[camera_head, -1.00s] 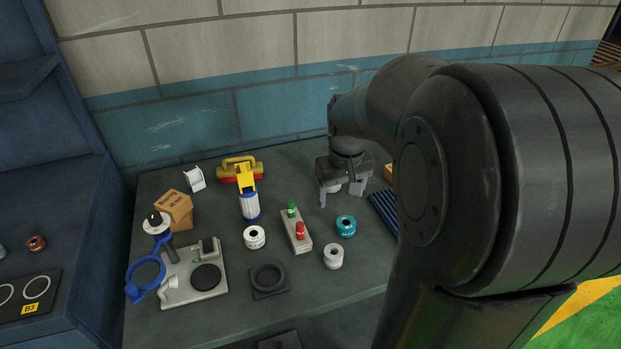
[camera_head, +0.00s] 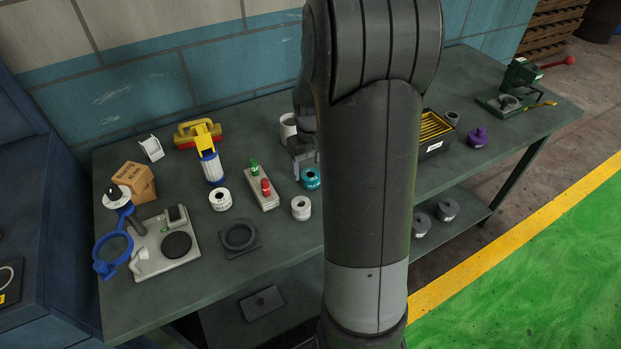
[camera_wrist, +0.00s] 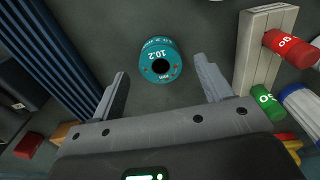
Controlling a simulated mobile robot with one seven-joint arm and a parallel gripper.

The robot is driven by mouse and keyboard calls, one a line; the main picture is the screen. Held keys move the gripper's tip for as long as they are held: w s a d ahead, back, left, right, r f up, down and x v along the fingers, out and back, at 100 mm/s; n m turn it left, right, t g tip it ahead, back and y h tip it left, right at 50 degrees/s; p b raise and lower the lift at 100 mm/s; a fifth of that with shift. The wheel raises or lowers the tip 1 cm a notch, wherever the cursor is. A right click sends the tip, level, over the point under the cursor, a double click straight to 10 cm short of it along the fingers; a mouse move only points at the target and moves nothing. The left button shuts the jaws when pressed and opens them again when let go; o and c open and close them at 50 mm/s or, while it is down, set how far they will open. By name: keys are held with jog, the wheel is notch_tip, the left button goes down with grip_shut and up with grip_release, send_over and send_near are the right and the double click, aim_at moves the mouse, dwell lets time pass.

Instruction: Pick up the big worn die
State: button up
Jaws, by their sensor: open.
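A teal ring-shaped die (camera_head: 310,178) with a dark centre hole stands on the workbench, partly behind my arm. In the wrist view the teal die (camera_wrist: 160,62) is marked 10.2 and appears ahead of and between my fingertips, with clear gaps on both sides. My gripper (camera_wrist: 160,74) is open and empty. In the head view my gripper (camera_head: 304,168) is just behind the teal die and partly hidden by my arm. Two white ring-shaped pieces (camera_head: 220,199) (camera_head: 301,207) stand nearby. I cannot tell from the frames which piece is worn.
A gauge block (camera_head: 263,190) with green and red plugs lies left of the teal die. A white cylinder (camera_head: 288,127) stands behind my gripper. A black tray with yellow inside (camera_head: 433,132) and a purple piece (camera_head: 477,137) are to the right. A dark square fixture (camera_head: 239,236) sits in front.

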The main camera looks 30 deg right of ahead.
aim_at(310, 174)
jog(key=shift+w+f, duration=0.15)
jog(key=shift+f, duration=1.7)
jog(key=shift+c, duration=0.5)
jog(key=c, duration=1.4)
